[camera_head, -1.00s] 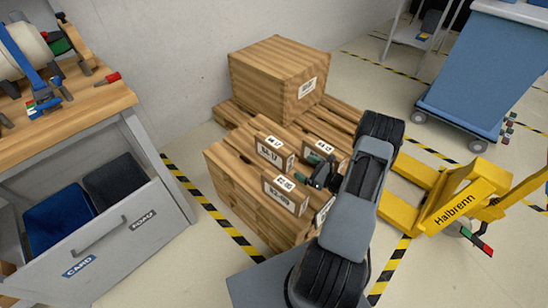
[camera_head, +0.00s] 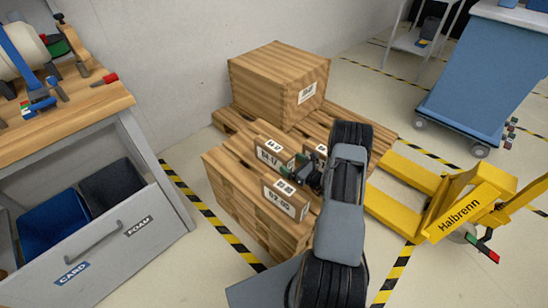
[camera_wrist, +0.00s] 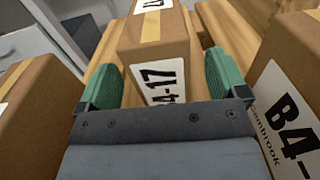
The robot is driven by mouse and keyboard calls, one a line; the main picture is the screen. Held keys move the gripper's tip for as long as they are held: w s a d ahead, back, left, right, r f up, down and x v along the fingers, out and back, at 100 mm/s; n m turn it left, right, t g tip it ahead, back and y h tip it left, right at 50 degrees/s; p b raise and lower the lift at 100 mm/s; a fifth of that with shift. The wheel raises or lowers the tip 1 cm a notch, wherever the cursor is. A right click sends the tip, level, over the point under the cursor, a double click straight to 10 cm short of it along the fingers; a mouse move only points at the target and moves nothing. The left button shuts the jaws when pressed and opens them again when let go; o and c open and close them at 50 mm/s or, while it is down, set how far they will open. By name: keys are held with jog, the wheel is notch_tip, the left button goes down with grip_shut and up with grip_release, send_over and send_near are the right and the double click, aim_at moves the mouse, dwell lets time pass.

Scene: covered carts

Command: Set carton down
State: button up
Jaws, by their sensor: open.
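Small brown cartons stand on a stack of wooden pallets (camera_head: 240,205). The carton marked B4-17 (camera_head: 270,155) is upright at the back left of the group. In the wrist view this carton (camera_wrist: 158,38) lies straight ahead, framed by the two green fingers of my gripper (camera_wrist: 165,80). My gripper (camera_head: 302,172) is open, with a finger on each side of the carton's near end in the picture. I cannot tell whether the fingers touch it. The gripper and arm partly hide the cartons on the right in the head view.
A front carton (camera_head: 285,200) stands near the pallet stack's left edge. A big wooden crate (camera_head: 280,85) sits on a pallet behind. A yellow pallet truck (camera_head: 470,200) is at the right, a workbench (camera_head: 70,125) with a drawer at the left.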

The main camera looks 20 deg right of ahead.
aim_at(284, 159)
jog(key=shift+b+x, duration=0.3)
jog(key=shift+x, duration=1.85)
jog(key=shift+s, duration=0.1)
jog(key=shift+c, duration=0.4)
jog(key=c, duration=1.5)
notch_tip(284, 159, up, 10)
jog(key=p, duration=0.2)
jog(key=shift+f+p, duration=0.15)
jog(key=shift+p, duration=0.2)
notch_tip(284, 159, up, 8)
jog(key=p, duration=0.4)
jog(key=s+a+n+y+b, duration=0.15)
jog(key=s+a+b, duration=0.45)
jog(key=a, duration=1)
jog(key=shift+g+y, duration=0.25)
jog(key=shift+g, duration=0.15)
jog(key=r+p, duration=0.5)
jog(key=p, duration=0.3)
jog(key=s+r+p, duration=0.1)
jog(key=r+p, duration=0.4)
jog(key=p, duration=0.3)
jog(key=r+p, duration=0.5)
jog(key=p, duration=0.3)
jog(key=shift+s+a+r, duration=0.15)
jog(key=shift+s+r, duration=0.05)
jog(key=shift+s, duration=0.2)
